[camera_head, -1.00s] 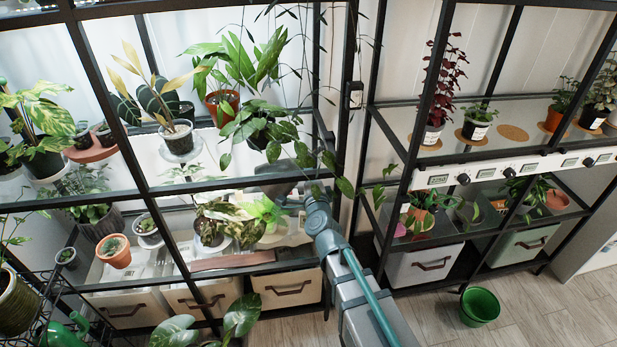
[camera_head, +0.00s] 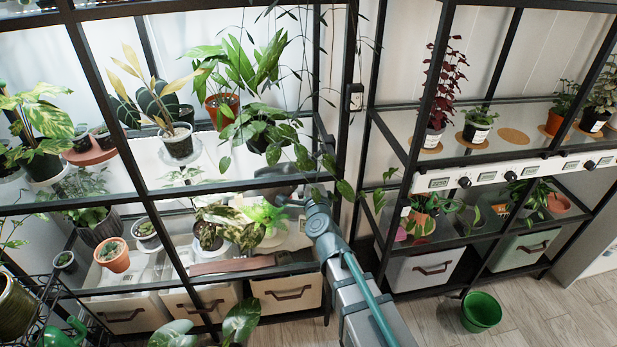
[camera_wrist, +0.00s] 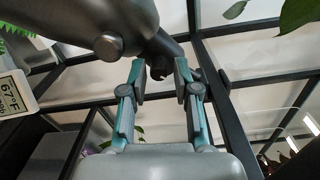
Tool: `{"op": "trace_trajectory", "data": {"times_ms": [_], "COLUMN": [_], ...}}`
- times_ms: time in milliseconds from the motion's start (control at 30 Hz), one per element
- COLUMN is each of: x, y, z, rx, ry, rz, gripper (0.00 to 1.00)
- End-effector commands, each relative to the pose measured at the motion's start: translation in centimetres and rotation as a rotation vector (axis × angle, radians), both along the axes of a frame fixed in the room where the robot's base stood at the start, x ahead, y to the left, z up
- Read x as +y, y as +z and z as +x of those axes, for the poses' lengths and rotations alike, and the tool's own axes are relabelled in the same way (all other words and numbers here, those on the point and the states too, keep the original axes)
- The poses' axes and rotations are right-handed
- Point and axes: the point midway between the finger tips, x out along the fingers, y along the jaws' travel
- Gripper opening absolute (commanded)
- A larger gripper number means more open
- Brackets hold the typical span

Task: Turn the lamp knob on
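A dark grey, rounded lamp-like body (camera_wrist: 100,22) fills the upper left of the wrist view. A short dark knob-like end (camera_wrist: 158,70) projects from its arm. My gripper (camera_wrist: 160,78) is open, with one finger on each side of this end. I cannot tell whether either finger touches it. In the head view the grey body (camera_head: 278,174) is inside the left shelf unit, and my gripper (camera_head: 290,201) reaches in just below it. The fingertips are too small to make out there.
Black shelf posts and bars (camera_head: 340,130) frame my arm closely. Potted plants, including a bright green one (camera_head: 264,214), stand beside my gripper. A white strip with several dark knobs (camera_head: 464,182) runs along the right shelf. A small display (camera_wrist: 12,98) is at left in the wrist view.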

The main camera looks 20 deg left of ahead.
Motion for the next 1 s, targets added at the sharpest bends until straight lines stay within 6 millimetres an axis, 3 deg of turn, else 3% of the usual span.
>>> {"op": "trace_trajectory", "data": {"times_ms": [467,1000], "x": [-0.4,-3.5], "y": [-0.1,0.1], "z": [-0.6,-6.6], "rx": [0.001,0.0], "ry": [0.0,0.0], "rz": [-0.002,-0.001], "gripper": [0.44,0.44]}}
